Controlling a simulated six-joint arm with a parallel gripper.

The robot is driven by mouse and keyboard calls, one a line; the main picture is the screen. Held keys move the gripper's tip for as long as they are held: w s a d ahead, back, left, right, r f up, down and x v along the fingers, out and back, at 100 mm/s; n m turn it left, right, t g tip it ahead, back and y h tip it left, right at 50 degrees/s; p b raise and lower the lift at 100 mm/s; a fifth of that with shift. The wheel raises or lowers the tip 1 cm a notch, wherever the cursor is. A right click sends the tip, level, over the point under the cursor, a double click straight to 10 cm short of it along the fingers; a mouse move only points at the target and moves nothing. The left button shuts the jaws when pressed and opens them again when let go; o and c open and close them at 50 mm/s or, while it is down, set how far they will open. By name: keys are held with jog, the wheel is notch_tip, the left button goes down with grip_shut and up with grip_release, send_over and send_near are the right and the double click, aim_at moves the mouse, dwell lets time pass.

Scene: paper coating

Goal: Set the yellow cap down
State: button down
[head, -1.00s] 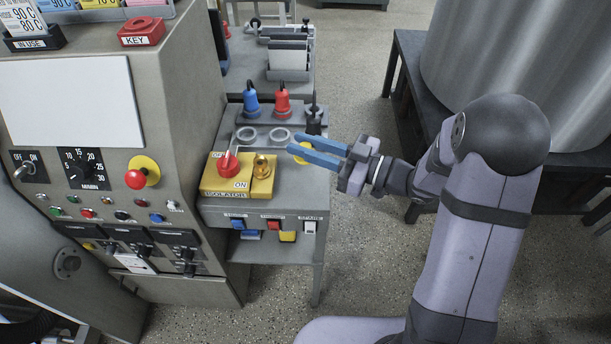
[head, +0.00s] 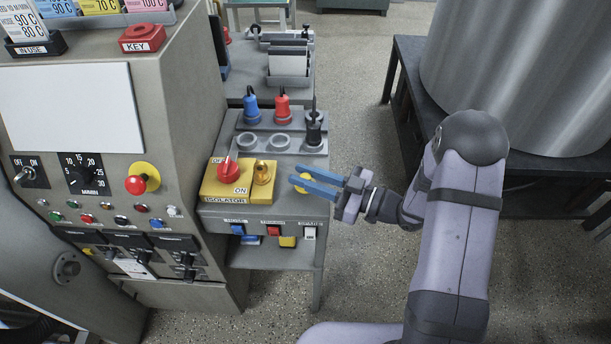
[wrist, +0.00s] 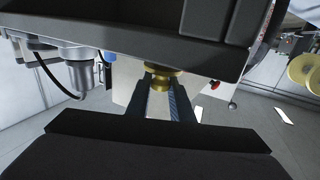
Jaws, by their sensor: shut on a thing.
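In the head view the yellow cap (head: 307,179) shows between the blue fingers of my gripper (head: 296,175), partly covered by them. My gripper is shut on it, above the right part of the grey bench top, just right of the yellow isolator box (head: 222,187). The fingers point left toward a brass fitting (head: 262,173) on that box. In the wrist view a gold-coloured round piece (wrist: 162,72) shows at the fingertips (wrist: 160,84); I cannot tell whether it is the cap or the fitting. The gap between cap and bench is not clear.
Behind the gripper stands a grey holder (head: 245,147) with empty round sockets, and blue (head: 251,106), red (head: 282,105) and black (head: 313,127) plugs. Switches line the bench front. A red knob (head: 226,168) sits on the isolator box. The control cabinet rises at left.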

jog(key=shift+f, duration=0.25)
jog(key=c, duration=1.6)
grip_release()
jog(key=shift+o, duration=0.2)
jog(key=shift+r, duration=0.15)
